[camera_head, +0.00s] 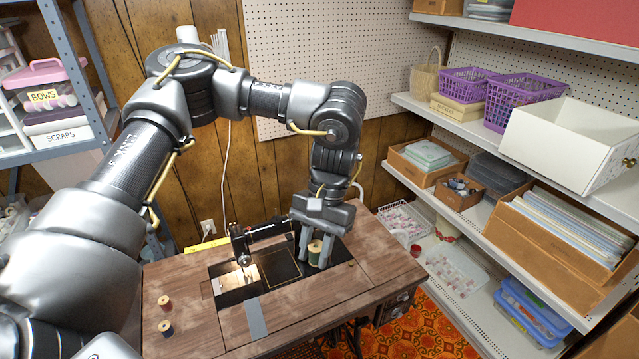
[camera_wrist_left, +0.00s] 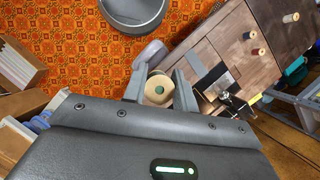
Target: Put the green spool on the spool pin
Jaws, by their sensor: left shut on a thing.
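The green spool (camera_head: 315,259) is between the fingers of my left gripper (camera_head: 316,250), which is shut on it. The gripper points down over the right end of the black sewing machine (camera_head: 263,232). In the left wrist view, the spool's round cream end with a green centre (camera_wrist_left: 160,91) shows between the two fingers (camera_wrist_left: 161,88). The spool looks upright. I cannot make out the spool pin; the gripper and spool may hide it. I cannot tell whether the spool touches anything below. My right gripper is not in view.
The wooden sewing table (camera_head: 180,278) carries a red spool (camera_head: 165,303) and a blue spool (camera_head: 167,328) at its left front. A grey strip (camera_head: 256,318) lies at the front edge. Shelves with bins (camera_head: 560,140) stand at right. The table's right front is clear.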

